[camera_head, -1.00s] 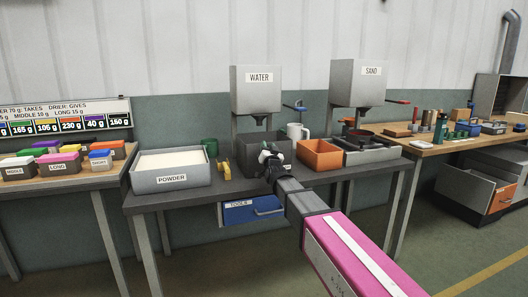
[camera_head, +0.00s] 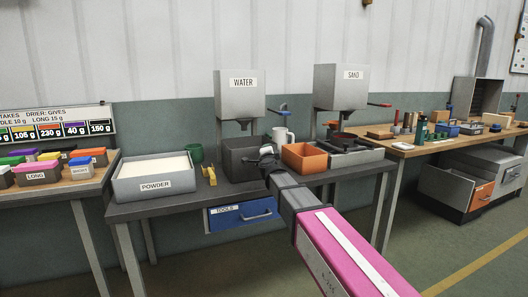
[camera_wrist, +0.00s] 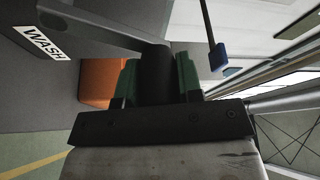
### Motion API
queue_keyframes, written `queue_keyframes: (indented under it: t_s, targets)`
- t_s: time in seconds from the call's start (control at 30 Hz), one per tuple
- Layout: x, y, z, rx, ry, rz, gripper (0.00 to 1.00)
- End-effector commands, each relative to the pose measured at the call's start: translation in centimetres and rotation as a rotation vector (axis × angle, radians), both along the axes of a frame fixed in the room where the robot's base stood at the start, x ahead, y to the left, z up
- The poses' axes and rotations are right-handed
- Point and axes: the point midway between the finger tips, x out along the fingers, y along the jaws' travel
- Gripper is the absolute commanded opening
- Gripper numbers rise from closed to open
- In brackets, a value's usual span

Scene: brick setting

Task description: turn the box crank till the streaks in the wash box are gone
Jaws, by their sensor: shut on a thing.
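The wash box (camera_head: 236,160) is a dark grey box on the dark bench under the WATER hopper. Its WASH label (camera_wrist: 46,43) shows sideways in the wrist view. The crank arm (camera_wrist: 110,30) is a dark bar running from the box to a dark handle (camera_wrist: 155,72). My gripper (camera_head: 268,165) is at the front right of the box. In the wrist view its green fingers (camera_wrist: 157,80) are shut around the crank handle. The inside of the box is too dark and small to show streaks.
The WATER hopper (camera_head: 241,93) has a blue lever (camera_head: 283,106). An orange bin (camera_head: 305,157) and a white mug (camera_head: 283,135) stand right of the wash box. A green cup (camera_head: 195,152), a yellow tool (camera_head: 209,173) and the POWDER tray (camera_head: 153,178) are to the left.

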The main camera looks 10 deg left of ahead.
Motion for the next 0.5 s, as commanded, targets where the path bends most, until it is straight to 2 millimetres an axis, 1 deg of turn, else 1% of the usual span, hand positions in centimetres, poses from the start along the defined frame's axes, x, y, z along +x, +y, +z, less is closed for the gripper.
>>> queue_keyframes:
  t_s: [0.2,0.5]
  targets:
    - [0.5,-1.0,-1.0,0.165,0.103,0.004,0.0]
    - [1.1,-1.9,-2.2,0.331,0.204,0.003,0.0]
